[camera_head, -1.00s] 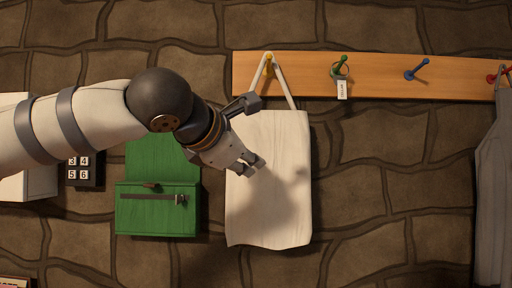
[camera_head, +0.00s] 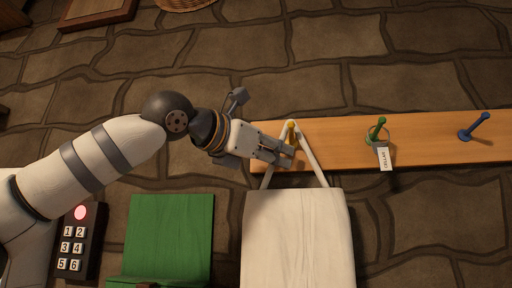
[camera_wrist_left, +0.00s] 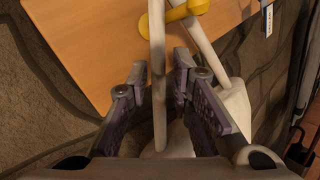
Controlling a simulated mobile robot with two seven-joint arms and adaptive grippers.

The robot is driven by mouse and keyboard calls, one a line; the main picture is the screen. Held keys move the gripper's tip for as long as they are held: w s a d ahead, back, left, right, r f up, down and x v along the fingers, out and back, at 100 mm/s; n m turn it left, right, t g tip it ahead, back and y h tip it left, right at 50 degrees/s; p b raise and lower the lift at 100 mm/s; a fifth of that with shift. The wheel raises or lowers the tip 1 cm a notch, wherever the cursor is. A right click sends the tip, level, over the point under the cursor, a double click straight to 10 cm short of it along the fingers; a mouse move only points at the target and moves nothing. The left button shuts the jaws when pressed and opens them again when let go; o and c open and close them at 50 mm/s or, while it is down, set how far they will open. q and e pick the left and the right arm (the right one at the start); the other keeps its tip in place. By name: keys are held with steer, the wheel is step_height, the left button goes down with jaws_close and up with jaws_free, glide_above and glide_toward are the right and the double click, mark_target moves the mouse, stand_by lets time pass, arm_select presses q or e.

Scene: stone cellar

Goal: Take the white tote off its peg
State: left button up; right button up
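The white tote (camera_head: 297,240) hangs on the wall by its strap (camera_head: 313,162), looped over a yellow peg (camera_head: 291,131). My left gripper (camera_head: 289,155) is just below the peg, at the left side of the loop. In the left wrist view, the gripper (camera_wrist_left: 160,68) is open. One length of the strap (camera_wrist_left: 157,95) runs between its fingers, with a gap showing on both sides. The yellow peg (camera_wrist_left: 188,10) is just beyond the fingertips there. The other length of strap passes to the right of the fingers. My right gripper is not in view.
The pegs sit on a wooden rail (camera_head: 340,158). A green peg (camera_head: 377,127) holds a ring with a paper tag (camera_head: 385,159), and a blue peg (camera_head: 474,127) is bare.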

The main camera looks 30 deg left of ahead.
arm_select(q)
steer(key=shift+w, duration=0.4)
steer(key=shift+c, duration=0.3)
